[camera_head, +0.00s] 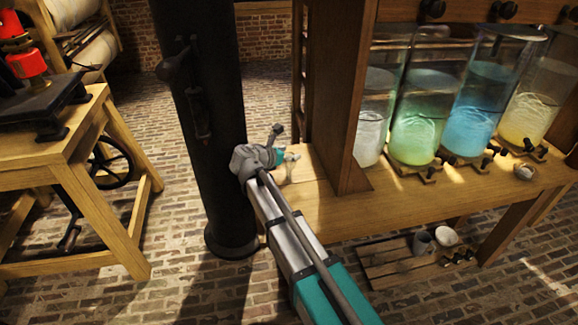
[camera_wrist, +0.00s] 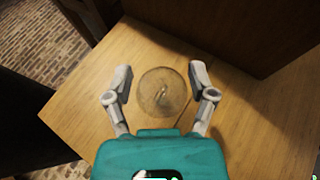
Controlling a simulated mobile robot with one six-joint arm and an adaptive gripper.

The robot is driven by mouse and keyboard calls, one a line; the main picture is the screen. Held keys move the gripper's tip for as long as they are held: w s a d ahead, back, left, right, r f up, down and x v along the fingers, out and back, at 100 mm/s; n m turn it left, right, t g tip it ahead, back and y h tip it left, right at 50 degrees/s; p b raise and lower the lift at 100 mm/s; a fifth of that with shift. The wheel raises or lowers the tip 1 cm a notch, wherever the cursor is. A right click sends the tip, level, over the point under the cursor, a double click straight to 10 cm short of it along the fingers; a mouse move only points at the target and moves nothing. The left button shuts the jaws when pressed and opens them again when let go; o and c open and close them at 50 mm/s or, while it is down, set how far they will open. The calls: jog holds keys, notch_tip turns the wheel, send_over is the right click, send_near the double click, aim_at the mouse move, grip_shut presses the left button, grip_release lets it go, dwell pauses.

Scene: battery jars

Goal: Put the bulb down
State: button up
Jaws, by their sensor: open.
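A round clear glass bulb (camera_wrist: 163,93) shows in the wrist view, over the wooden bench top (camera_wrist: 85,110). My gripper (camera_wrist: 162,82) is open, with one finger on each side of the bulb. A gap shows between the bulb and each finger. I cannot tell from this view whether the bulb stands or lies on the wood. In the head view my gripper (camera_head: 288,158) is at the left end of the bench, beside the wooden upright. The bulb cannot be made out clearly there.
A dark wooden upright (camera_head: 341,100) rises just right of my gripper. Glass jars with clear, green (camera_head: 417,130), blue (camera_head: 473,110) and yellow liquid stand beyond it. A black column (camera_head: 207,130) stands close on the left. A low slatted rack (camera_head: 385,268) holds small vessels below.

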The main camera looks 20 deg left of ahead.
dwell(0.5)
grip_shut()
dwell(0.3)
